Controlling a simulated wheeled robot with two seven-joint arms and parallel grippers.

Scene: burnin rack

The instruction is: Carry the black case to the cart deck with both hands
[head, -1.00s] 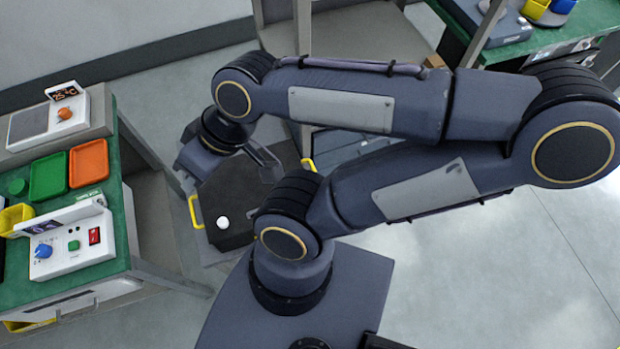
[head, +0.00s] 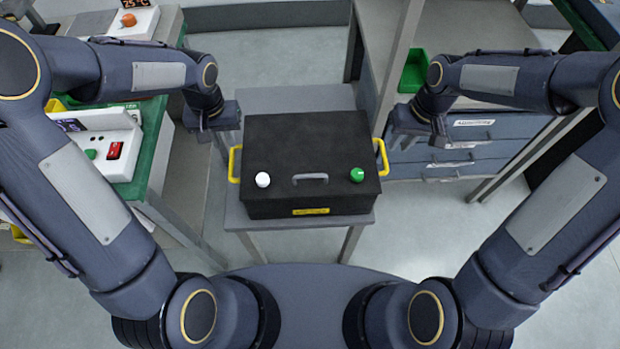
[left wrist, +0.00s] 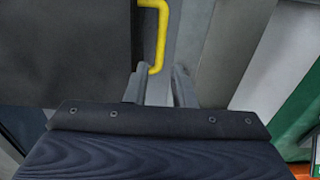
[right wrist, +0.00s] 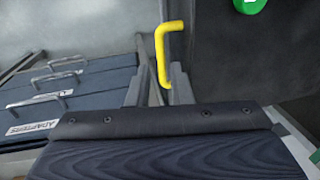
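The black case (head: 310,150) lies flat on a small grey table (head: 290,98). It has a white knob, a green knob and a grey top handle. A yellow handle is on its left side (head: 234,163) and another on its right side (head: 382,156). My left gripper (head: 226,143) is open; the left wrist view shows the left handle (left wrist: 160,30) reaching between its fingertips. My right gripper (head: 395,140) is open; the right wrist view shows the right handle (right wrist: 162,55) between or just beyond its fingertips. Contact cannot be told. I cannot identify the cart deck.
A bench with a green top (head: 157,130) and a white control box (head: 108,150) stands at left. A blue-grey drawer unit (head: 470,150) and a grey-topped bench with a green bin (head: 414,72) stand at right. Open floor shows right of the case.

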